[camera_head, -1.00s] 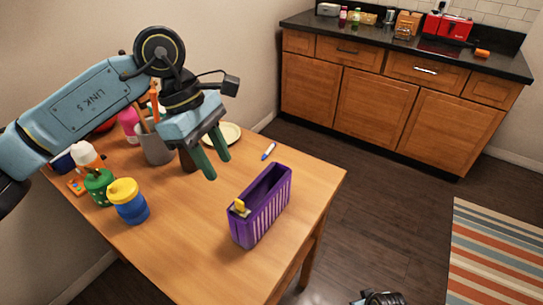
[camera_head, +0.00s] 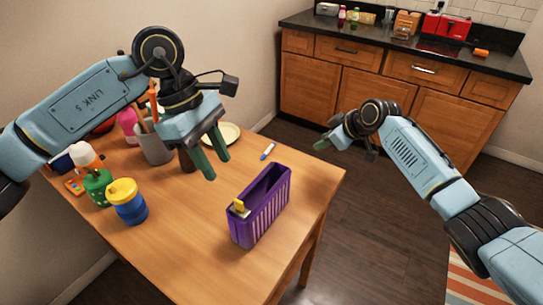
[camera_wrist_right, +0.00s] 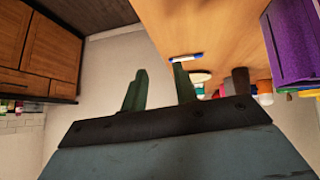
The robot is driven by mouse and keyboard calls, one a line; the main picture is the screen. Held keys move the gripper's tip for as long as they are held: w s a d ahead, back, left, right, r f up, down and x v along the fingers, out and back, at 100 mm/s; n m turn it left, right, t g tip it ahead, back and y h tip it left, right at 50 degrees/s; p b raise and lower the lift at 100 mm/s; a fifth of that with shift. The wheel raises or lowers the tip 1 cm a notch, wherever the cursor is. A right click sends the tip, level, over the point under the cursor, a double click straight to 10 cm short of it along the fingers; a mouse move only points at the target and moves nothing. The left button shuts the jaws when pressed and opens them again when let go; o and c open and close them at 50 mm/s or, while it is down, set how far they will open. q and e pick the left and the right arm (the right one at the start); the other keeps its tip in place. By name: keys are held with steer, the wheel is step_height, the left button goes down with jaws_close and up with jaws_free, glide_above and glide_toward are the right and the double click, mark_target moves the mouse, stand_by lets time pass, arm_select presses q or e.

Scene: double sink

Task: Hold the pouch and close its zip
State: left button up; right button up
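The purple pouch (camera_head: 262,207) stands upright near the table's right edge, its long top open. A yellow zip pull (camera_head: 240,208) sits at its near left end. The pouch also shows at the right of the right wrist view (camera_wrist_right: 292,42). My left gripper (camera_head: 214,162) hangs open and empty above the table, behind and left of the pouch. My right gripper (camera_head: 345,148) is to the right of the table, apart from the pouch. In the right wrist view its two green fingers (camera_wrist_right: 160,82) stand apart with nothing between them.
The wooden table (camera_head: 190,240) is clear around the pouch. A blue-and-white marker (camera_head: 268,151) and a plate (camera_head: 226,133) lie behind it. A blue jar with yellow lid (camera_head: 128,202), a green container (camera_head: 98,186) and a grey utensil holder (camera_head: 155,143) stand at left.

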steer(key=s+a+r+n+g, duration=0.2)
steer(key=s+a+r+n, duration=0.15)
steer(key=a, duration=0.25)
steer(key=s+a+r+n+g, duration=0.1)
steer(key=s+a+r+n, duration=0.2)
steer(key=a+r+n, duration=0.3)
steer(key=n+g+h, duration=0.3)
steer(key=n+h, duration=0.2)
steer(key=n, duration=0.4)
glide_toward(272, 195)
steer(key=f, duration=1.2)
steer(key=shift+w+a+f, duration=0.15)
steer(key=shift+a+f, duration=0.05)
steer(key=c, duration=0.6)
jaws_close()
